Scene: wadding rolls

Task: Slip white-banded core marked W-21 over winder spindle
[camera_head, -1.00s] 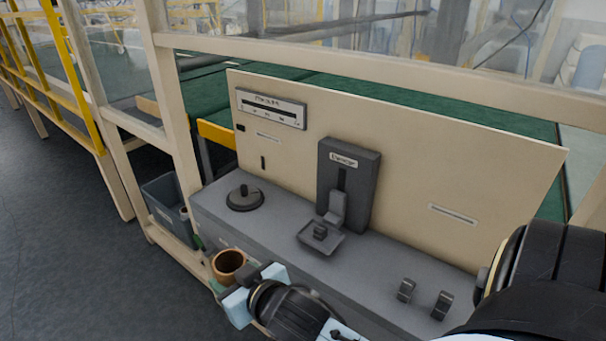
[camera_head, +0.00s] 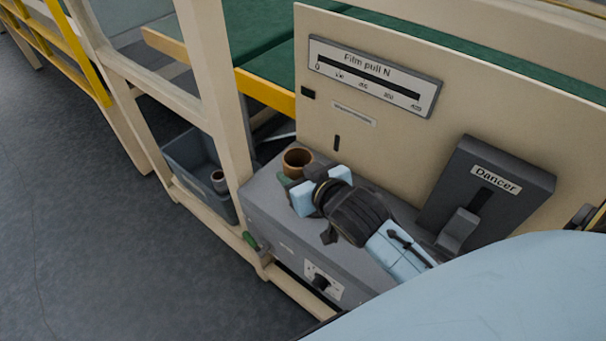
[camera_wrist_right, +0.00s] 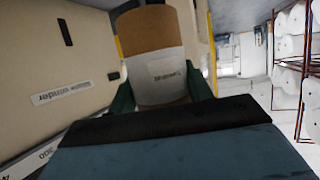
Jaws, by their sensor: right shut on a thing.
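The core is a brown open tube (camera_head: 298,158) at the left end of the grey bench top. In the right wrist view it shows a broad white band with a small label (camera_wrist_right: 167,79), whose print I cannot read. My right gripper (camera_head: 299,172) is shut on it, with green fingertips on opposite sides of the core in the wrist view. The winder spindle is hidden behind the core and gripper. I cannot tell whether the core is above the spindle or around it. My left gripper is not in view.
A grey bin (camera_head: 182,157) with another small tube (camera_head: 218,180) stands left of the bench, beyond a beige post (camera_head: 212,80). The Dancer block (camera_head: 490,195) stands to the right. A film pull gauge (camera_head: 375,77) is on the panel behind.

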